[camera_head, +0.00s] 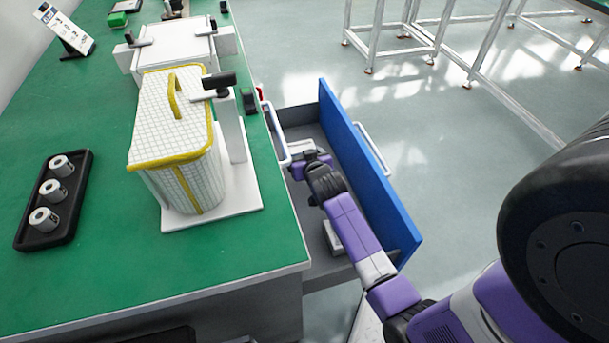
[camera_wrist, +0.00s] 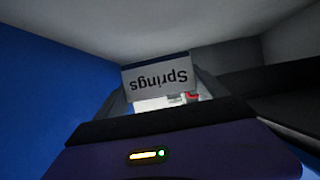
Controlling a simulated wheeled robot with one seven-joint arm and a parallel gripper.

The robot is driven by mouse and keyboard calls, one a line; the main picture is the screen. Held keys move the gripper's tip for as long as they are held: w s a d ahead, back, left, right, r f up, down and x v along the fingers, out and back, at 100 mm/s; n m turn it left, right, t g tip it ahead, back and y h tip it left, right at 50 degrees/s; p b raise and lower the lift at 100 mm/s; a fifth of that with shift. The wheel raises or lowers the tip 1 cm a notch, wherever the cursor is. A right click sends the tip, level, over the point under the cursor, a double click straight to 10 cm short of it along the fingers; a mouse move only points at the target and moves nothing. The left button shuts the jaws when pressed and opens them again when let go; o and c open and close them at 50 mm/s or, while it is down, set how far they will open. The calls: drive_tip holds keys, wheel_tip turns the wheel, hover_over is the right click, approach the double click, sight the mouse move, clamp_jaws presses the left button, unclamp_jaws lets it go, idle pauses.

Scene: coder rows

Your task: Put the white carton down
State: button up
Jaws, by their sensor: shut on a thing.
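The white carton (camera_wrist: 158,78) is between the fingers of my gripper (camera_wrist: 160,98) in the wrist view. Its near face carries the word "Springs", seen upside down. In the head view my gripper (camera_head: 308,160) is reaching down into the open blue-fronted drawer (camera_head: 365,165), near its far end. The carton is mostly hidden there behind my gripper. I cannot tell whether its underside touches the drawer floor.
A small pale box (camera_head: 333,236) lies in the drawer beside my arm. The blue drawer front rises on the right. The green bench (camera_head: 110,270) on the left bears a white gridded bin (camera_head: 185,150) with yellow trim and a black tray (camera_head: 75,215) of rolls.

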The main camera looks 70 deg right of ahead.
drive_tip(key=shift+f+b, duration=0.75)
drive_tip(key=shift+f, duration=2.05)
drive_tip(key=shift+f, duration=0.1)
drive_tip(key=o, duration=1.5)
drive_tip(key=shift+f, duration=0.1)
drive_tip(key=shift+r, duration=0.3)
drive_tip(key=p+v, duration=0.2)
drive_tip(key=v, duration=0.9)
drive_tip(key=shift+s+a, duration=0.25)
drive_tip(key=shift+a, duration=0.15)
